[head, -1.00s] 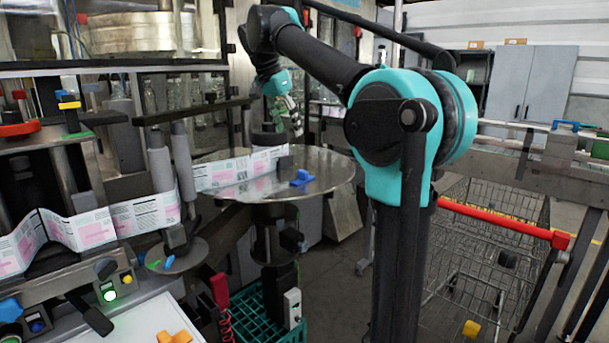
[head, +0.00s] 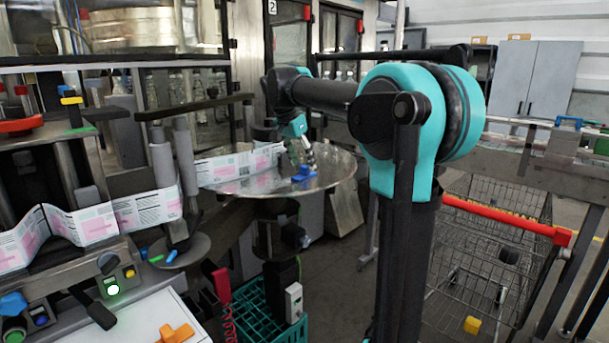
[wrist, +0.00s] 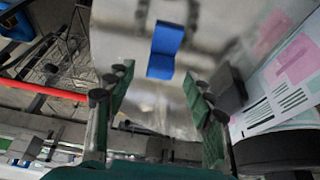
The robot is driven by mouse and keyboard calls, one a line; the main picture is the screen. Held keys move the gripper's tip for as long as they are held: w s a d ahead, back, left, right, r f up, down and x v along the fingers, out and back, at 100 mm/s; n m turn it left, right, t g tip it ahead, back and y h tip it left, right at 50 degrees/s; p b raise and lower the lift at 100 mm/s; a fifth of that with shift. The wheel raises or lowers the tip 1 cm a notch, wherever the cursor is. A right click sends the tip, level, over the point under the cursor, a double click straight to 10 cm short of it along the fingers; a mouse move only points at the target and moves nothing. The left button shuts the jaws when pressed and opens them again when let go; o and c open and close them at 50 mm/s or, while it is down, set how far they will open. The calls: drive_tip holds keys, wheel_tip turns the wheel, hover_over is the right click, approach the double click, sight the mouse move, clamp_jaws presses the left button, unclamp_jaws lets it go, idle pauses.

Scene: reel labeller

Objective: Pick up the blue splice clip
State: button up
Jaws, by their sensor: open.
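The blue splice clip (head: 304,173) lies on the round metal table (head: 250,186). In the wrist view the blue clip (wrist: 165,50) is a little beyond my fingertips, roughly between their lines. My gripper (wrist: 155,90) is open and empty, with a green-faced finger on each side. In the head view my gripper (head: 308,160) is just above the clip and close to it; contact cannot be told.
A printed label strip (head: 240,165) runs along the left of the round table, with a dark block (wrist: 228,88) next to it. A small disc (head: 172,252) holds blue and green pieces. A green crate (head: 265,318) stands below. A wire cart (head: 490,245) with a red handle is at right.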

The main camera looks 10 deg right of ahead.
sight(304, 171)
drive_tip(key=shift+x, duration=1.5)
drive_tip(key=shift+c, duration=0.2)
drive_tip(key=shift+r, duration=0.1)
drive_tip(key=c, duration=1.1)
